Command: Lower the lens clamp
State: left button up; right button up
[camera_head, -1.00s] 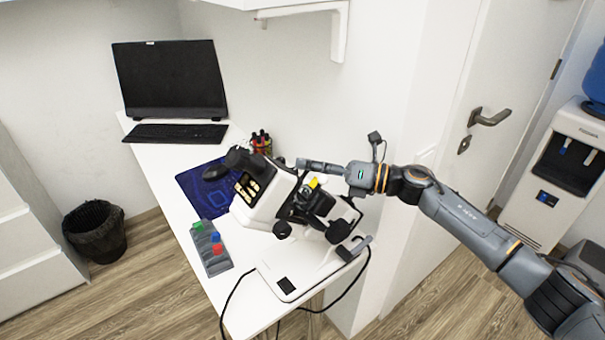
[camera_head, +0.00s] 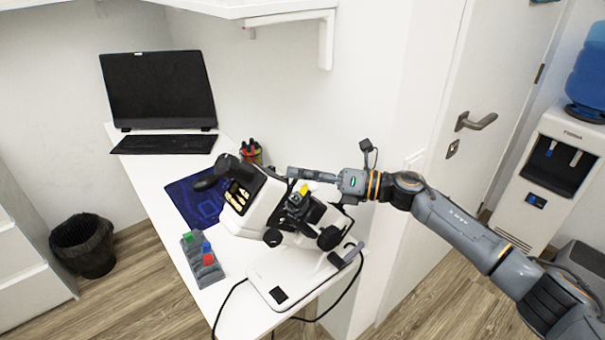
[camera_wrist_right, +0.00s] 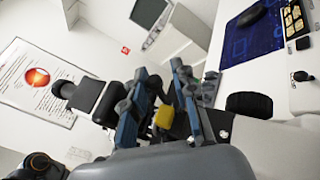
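The white and black eye instrument (camera_head: 262,207) stands on the white table, its upper body tilted. A small yellow part (camera_head: 304,188) sits on its black mechanism; I cannot tell whether it is the lens clamp itself. My right gripper (camera_head: 290,172) reaches in from the right, just above and behind the yellow part. In the right wrist view the gripper's two fingers (camera_wrist_right: 160,72) are apart, and the yellow part (camera_wrist_right: 165,117) shows in the gap between them. I cannot tell whether a finger touches it. My left gripper is not in view.
A grey rack (camera_head: 215,276) with coloured pieces stands left of the instrument. The wall is close behind the instrument. A bin (camera_head: 84,246) stands on the floor.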

jog(key=shift+w+r, duration=0.1)
notch_tip(320, 180, up, 10)
jog(key=shift+f, duration=0.1)
dwell(0.5)
